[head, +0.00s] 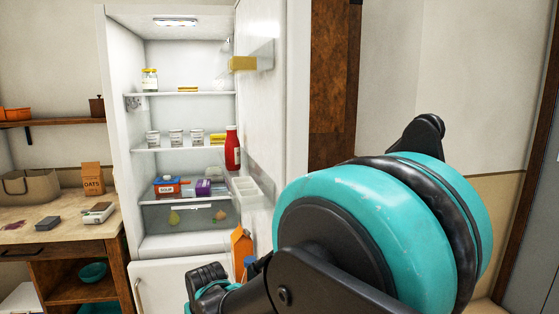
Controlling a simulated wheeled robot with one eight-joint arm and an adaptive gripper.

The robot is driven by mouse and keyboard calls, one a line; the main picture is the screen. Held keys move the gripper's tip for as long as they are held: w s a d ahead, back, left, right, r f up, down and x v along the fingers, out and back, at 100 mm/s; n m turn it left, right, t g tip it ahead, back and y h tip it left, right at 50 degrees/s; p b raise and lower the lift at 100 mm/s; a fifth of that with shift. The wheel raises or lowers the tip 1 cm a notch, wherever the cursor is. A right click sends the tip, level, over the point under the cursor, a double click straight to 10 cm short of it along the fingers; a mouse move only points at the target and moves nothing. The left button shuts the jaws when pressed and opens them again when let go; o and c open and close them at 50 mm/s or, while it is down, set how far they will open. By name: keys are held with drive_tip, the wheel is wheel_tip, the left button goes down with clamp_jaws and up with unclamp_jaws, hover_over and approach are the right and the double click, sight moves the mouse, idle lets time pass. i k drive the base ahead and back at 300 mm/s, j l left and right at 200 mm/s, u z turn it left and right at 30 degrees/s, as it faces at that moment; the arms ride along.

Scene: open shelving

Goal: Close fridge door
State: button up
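The fridge (120,120) stands open left of centre, its lit inside facing me. Its upper door (265,115) is swung wide open to the right, showing its inner side with clear bins. The door bins hold a yellow pack (243,63), a red bottle (232,150), a white tray (245,186) and an orange carton (241,247). The lower fridge door (175,280) looks shut. My teal and black arm fills the lower right and covers the door's lower part. My gripper's fingers do not show.
Shelves inside hold a jar (150,80), cups, boxes and fruit in a drawer. A wooden counter (70,213) at left bears a bag, an oats box (92,178) and small items. A wall shelf (60,122) hangs above it. A brown wooden panel (333,80) stands right of the door.

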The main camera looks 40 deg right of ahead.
sight(274, 100)
drive_tip(key=k+j+z, duration=0.1)
drive_tip(key=k+z, duration=0.2)
drive_tip(key=z, duration=0.95)
drive_tip(key=i+l+u, duration=0.15)
drive_tip(key=l, duration=0.15)
drive_tip(key=i+l+u, duration=0.15)
drive_tip(key=l, duration=0.15)
drive_tip(key=i+l+u, duration=0.1)
drive_tip(key=l, duration=0.2)
drive_tip(key=i+l+u, duration=0.15)
drive_tip(key=l+u, duration=0.2)
drive_tip(key=i+l+u, duration=0.1)
drive_tip(key=l+u, duration=0.6)
drive_tip(key=j+z, duration=0.2)
drive_tip(key=z, duration=0.25)
drive_tip(key=k+j+z, duration=0.1)
drive_tip(key=k+j, duration=0.15)
drive_tip(key=k, duration=0.2)
drive_tip(key=k+j+u, duration=0.15)
drive_tip(key=k, duration=0.2)
